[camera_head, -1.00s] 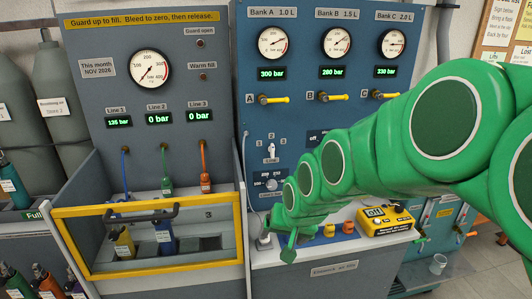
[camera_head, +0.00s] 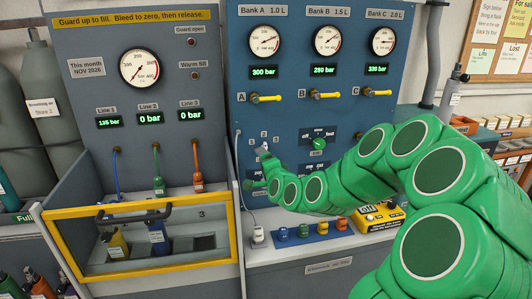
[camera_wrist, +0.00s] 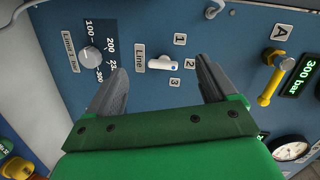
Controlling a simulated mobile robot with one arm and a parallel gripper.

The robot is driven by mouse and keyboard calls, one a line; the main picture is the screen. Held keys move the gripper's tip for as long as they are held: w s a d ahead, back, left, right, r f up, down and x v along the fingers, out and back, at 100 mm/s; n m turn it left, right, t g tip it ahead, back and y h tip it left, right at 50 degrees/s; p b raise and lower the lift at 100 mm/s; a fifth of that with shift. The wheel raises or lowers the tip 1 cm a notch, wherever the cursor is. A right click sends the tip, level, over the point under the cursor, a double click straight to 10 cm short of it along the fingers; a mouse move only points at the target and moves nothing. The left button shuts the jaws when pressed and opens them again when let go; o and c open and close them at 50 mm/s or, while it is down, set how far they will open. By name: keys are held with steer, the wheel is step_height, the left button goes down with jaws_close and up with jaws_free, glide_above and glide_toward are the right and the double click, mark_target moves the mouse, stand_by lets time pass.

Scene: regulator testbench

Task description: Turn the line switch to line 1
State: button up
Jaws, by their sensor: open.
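The line switch (camera_wrist: 163,65) is a small white lever knob with a blue dot at its right end in the wrist view. Its dotted end points toward the label 2 (camera_wrist: 180,67), between label 1 (camera_wrist: 180,39) and label 3 (camera_wrist: 174,82). My gripper (camera_wrist: 163,78) is open, with its two grey fingers spread to the left and right of the switch. Nothing is between the fingers and they do not appear to touch the knob. In the head view the switch (camera_head: 265,147) shows just above my gripper, whose fingers are mostly hidden there.
A round limit knob (camera_wrist: 91,54) sits left of the switch in the wrist view. The yellow valve lever of bank A (camera_wrist: 271,86) is at the right. In the head view, a yellow-framed guard (camera_head: 145,265) stands at the lower left and a yellow device (camera_head: 375,220) lies on the ledge.

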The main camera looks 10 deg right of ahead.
steer(key=w+d+f+m+t+h, duration=0.1)
steer(key=w+m, duration=0.3)
steer(key=w, duration=0.6)
steer(key=shift+d+t+h, duration=0.4)
steer(key=shift+d+h, duration=0.1)
steer(key=shift+d, duration=0.35)
steer(key=shift+w, duration=0.1)
steer(key=c, duration=1.1)
steer(key=shift+o, duration=0.2)
